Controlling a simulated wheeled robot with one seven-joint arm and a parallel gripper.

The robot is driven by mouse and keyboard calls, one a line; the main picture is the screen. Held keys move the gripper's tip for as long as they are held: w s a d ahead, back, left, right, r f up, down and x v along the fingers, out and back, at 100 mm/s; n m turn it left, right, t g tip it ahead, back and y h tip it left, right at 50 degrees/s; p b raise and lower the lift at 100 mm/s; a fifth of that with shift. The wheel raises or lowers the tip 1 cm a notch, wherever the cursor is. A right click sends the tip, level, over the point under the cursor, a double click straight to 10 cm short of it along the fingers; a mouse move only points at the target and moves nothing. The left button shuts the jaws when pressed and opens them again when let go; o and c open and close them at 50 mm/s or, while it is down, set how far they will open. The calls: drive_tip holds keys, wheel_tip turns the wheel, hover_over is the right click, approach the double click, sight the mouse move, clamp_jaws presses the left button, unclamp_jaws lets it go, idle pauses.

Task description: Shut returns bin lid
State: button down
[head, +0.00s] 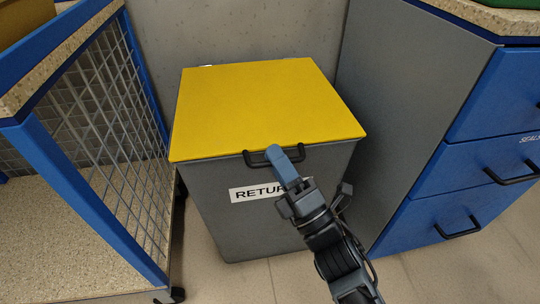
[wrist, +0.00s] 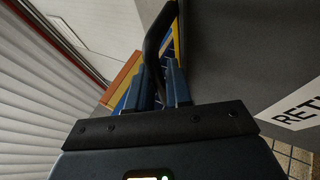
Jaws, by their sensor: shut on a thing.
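The grey returns bin (head: 223,222) stands on the floor, with a white label reading "RETU…" (head: 250,192) partly hidden behind my gripper. Its yellow lid (head: 262,104) lies over the top of the bin, and I see no clear gap along the front edge. A black handle (head: 325,157) sits at the lid's front edge. My gripper (head: 274,154) is shut on this handle, near its middle. In the wrist view the dark handle (wrist: 154,42) passes between the blue fingers (wrist: 161,85), and the label (wrist: 300,106) shows at the right.
A blue-framed mesh cart (head: 120,110) stands close on the left. A grey cabinet with blue drawers (head: 460,185) stands close on the right, its black handles sticking out. A grey wall (head: 240,30) is behind the bin. Some tiled floor (head: 285,280) is free in front.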

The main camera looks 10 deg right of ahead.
drive_tip(key=c, duration=1.4)
unclamp_jaws()
drive_tip(key=shift+w+d+r, duration=0.1)
drive_tip(key=shift+d+r, duration=0.05)
drive_tip(key=shift+d, duration=0.05)
drive_tip(key=shift+c, duration=0.2)
drive_tip(key=p+v, duration=0.1)
drive_tip(key=v, duration=0.7)
drive_tip(key=shift+a, duration=0.2)
drive_tip(key=s+d+f+m+g+h, duration=0.1)
drive_tip(key=s+d+m+h, duration=0.25)
drive_tip(key=s+m, duration=0.45)
drive_tip(key=s+d+f+m+g+h, duration=0.1)
drive_tip(key=s+d+m+h, duration=0.25)
drive_tip(key=s+m, duration=0.45)
drive_tip(key=s+d+r+m+g+h, duration=0.1)
drive_tip(key=s+r+m+g+h, duration=0.1)
drive_tip(key=s+m, duration=0.45)
drive_tip(key=s+d+r+m+g+h, duration=0.1)
drive_tip(key=s+d+r+m+g, duration=0.15)
drive_tip(key=s, duration=0.75)
wheel_tip(320, 180, up, 30)
drive_tip(key=p, duration=2.9)
drive_tip(key=shift+a+m+p, duration=0.3)
drive_tip(key=shift+a+m, duration=0.1)
